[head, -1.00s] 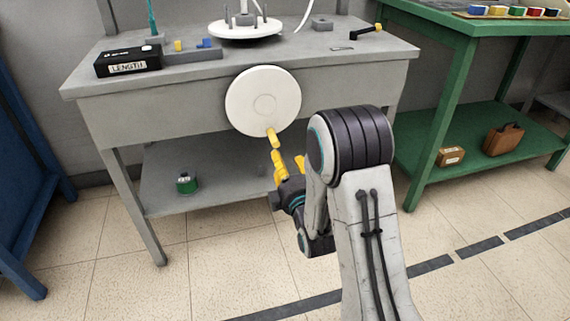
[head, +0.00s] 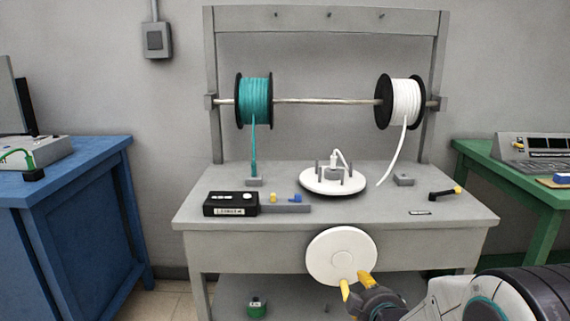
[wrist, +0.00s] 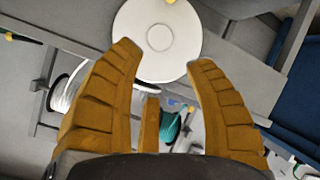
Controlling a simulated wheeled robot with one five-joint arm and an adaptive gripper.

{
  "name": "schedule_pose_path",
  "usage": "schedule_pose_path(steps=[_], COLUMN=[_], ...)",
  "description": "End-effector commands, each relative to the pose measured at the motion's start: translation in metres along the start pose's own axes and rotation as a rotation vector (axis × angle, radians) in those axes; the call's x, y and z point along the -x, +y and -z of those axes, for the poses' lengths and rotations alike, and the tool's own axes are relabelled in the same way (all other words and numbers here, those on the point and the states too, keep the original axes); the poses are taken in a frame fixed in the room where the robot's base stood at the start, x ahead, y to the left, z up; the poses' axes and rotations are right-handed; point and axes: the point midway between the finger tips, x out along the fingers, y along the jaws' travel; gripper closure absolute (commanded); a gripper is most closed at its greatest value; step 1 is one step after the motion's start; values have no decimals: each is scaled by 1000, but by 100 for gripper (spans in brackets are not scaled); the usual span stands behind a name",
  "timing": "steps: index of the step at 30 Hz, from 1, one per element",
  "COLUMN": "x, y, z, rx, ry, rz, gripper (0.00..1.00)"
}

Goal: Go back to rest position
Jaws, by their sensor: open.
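My gripper (head: 354,287) has yellow fingers and is open, low in front of the grey bench (head: 215,262) in the head view. The white round disc (head: 335,252) on the bench front is just above and left of the fingertips. In the wrist view my gripper (wrist: 166,62) is spread wide with nothing between the fingers. The disc (wrist: 157,38) lies beyond the fingertips there. Its small yellow handle (wrist: 170,1) shows at the top edge of the wrist view. Whether a fingertip touches the disc is unclear.
The bench top carries a black box (head: 230,204), a white winding plate (head: 333,181) and a black crank (head: 445,193). Teal (head: 254,101) and white (head: 406,102) spools hang on a rod above. A blue table (head: 80,190) stands left, a green one (head: 515,190) right.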

Motion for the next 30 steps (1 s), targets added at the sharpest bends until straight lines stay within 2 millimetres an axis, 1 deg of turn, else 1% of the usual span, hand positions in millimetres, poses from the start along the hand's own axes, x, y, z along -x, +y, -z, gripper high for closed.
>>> schedule_pose_path(steps=[1, 8, 9, 11, 12, 14, 15, 21, 24, 27, 30], x=[24, 99, 113, 135, 150, 174, 190, 268, 302, 330, 351], y=[17, 40, 44, 50, 53, 58, 61, 74, 78, 81, 82], z=[21, 48, 53, 59, 63, 69, 73, 88, 93, 96, 97], rx=[-35, -202, -231, -273, -302, -345, -372, -501, -553, -595, -626], ry=[-24, -184, -214, -259, -290, -338, -370, -530, -602, -663, -710], rz=[21, 130, 146, 169, 183, 202, 214, 259, 273, 281, 286], gripper=[52, 52, 52, 52, 52, 52, 52, 52, 52, 52, 52])
